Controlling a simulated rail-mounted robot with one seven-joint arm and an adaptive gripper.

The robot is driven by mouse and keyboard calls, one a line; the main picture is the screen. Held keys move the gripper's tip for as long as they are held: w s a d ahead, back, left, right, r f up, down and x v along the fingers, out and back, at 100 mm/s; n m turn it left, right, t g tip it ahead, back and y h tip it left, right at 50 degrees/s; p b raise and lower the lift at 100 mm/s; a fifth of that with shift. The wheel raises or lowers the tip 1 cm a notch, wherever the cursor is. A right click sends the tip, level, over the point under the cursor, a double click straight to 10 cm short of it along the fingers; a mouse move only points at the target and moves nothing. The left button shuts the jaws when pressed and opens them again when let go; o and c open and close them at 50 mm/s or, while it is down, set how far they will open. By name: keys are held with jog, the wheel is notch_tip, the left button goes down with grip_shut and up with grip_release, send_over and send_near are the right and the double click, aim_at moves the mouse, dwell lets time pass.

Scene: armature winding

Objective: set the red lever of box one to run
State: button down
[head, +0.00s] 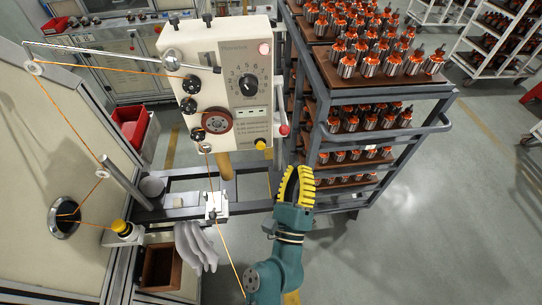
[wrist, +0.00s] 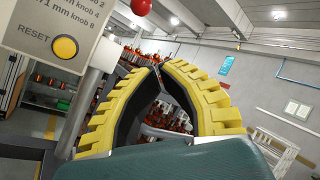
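The red knob also shows at the top of the wrist view (wrist: 141,6). My gripper (head: 299,170), with yellow ribbed fingers, is below and slightly right of the knob, apart from it. In the wrist view its fingertips (wrist: 160,66) meet or nearly meet, with nothing between them.
A yellow reset button (head: 260,144) is at the box's lower right. A cart (head: 385,95) with shelves of armatures stands close on the right. Orange wire (head: 95,182) runs over pulleys at left. Gloves (head: 195,247) hang below. Open floor (head: 430,230) is at lower right.

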aim_at(280, 105)
notch_tip(280, 105, down, 2)
jog(key=shift+s+f, duration=0.15)
jog(key=x, duration=1)
jog(key=s+a+r+p, duration=0.1)
jog(key=p, duration=0.1)
jog(key=s+a+r+p, duration=0.1)
jog(key=a+p, duration=0.1)
jog(key=shift+p, duration=0.4)
